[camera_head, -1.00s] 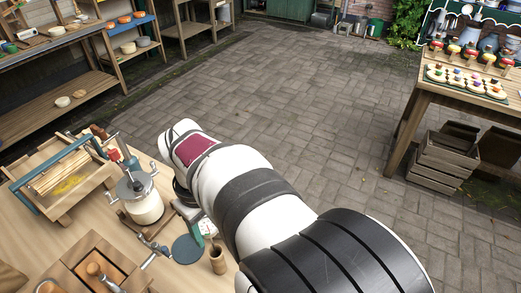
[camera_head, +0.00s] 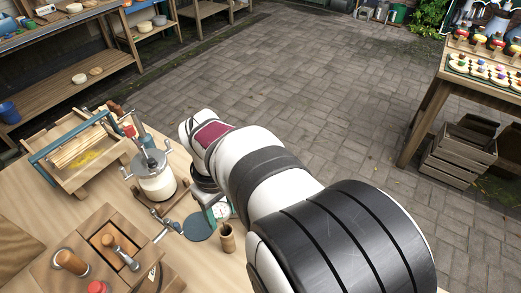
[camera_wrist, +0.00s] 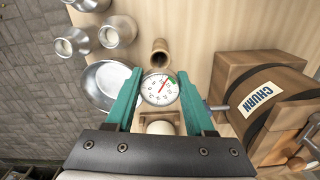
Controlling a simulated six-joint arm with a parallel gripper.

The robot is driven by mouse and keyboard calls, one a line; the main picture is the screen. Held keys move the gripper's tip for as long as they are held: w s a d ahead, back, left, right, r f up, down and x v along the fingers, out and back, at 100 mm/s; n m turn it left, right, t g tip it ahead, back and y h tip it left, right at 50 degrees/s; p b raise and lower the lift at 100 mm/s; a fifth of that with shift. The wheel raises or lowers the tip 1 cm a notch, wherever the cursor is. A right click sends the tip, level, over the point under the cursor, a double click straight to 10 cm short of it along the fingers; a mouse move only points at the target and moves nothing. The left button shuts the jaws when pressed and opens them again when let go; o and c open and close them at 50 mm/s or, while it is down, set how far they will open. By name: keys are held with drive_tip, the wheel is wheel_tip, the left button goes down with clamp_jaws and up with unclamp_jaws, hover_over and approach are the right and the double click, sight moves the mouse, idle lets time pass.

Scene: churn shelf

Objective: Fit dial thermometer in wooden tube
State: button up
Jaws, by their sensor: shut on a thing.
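The dial thermometer (camera_wrist: 160,88) has a round white face with a red needle and a green patch. My gripper (camera_wrist: 160,90) is shut on it, with a teal finger on each side. The thermometer also shows in the head view (camera_head: 221,211), beside my gripper (camera_head: 211,203) at the end of my arm. The wooden tube (camera_head: 227,238) stands upright on the bench, just below the dial in the picture. In the wrist view the open-topped tube (camera_wrist: 160,51) is just above the dial, apart from it in the picture. The thermometer's stem is hidden.
A barrel labelled CHURN (camera_wrist: 264,98) with a crank is close to the right finger. A metal bowl (camera_wrist: 101,75) and metal cans (camera_wrist: 118,32) are at the left. A glass jar churn (camera_head: 157,183) and wooden crate (camera_head: 72,176) stand on the bench (camera_head: 30,205).

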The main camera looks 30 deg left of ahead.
sight(225, 229)
drive_tip(key=shift+f, duration=3.95)
drive_tip(key=shift+r, duration=0.1)
drive_tip(key=o, duration=1.1)
drive_tip(key=c, duration=0.3)
drive_tip(key=shift+c, duration=0.2)
drive_tip(key=shift+r, duration=2.5)
